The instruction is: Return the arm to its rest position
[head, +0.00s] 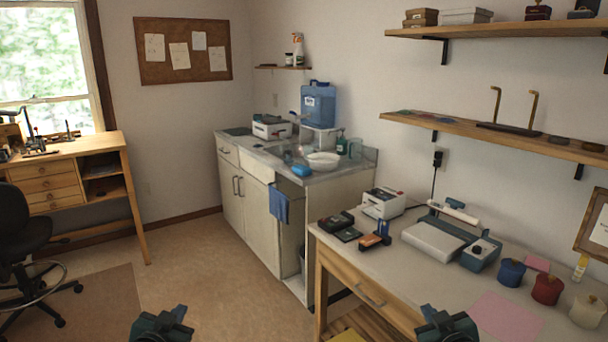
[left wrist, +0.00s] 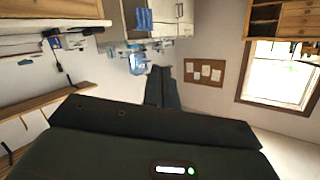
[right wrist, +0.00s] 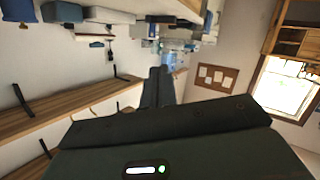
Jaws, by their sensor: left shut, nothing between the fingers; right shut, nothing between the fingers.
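My left gripper (head: 178,314) is at the bottom of the head view, over the floor left of the near table, touching nothing. In the left wrist view its dark fingers (left wrist: 161,88) are together with nothing between them. My right gripper (head: 430,312) is at the bottom of the head view, in front of the near table's front edge as pictured. In the right wrist view its fingers (right wrist: 158,86) are also together and empty. Whether the right gripper is above or beside the tabletop is hard to tell.
The near table (head: 397,248) at right holds a blue-and-white device (head: 433,239), a white printer (head: 383,203) and colored jars (head: 547,288). A sink counter (head: 343,183) stands behind. A wooden desk (head: 105,148) and black chair (head: 22,225) are at left. The middle floor (head: 205,270) is clear.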

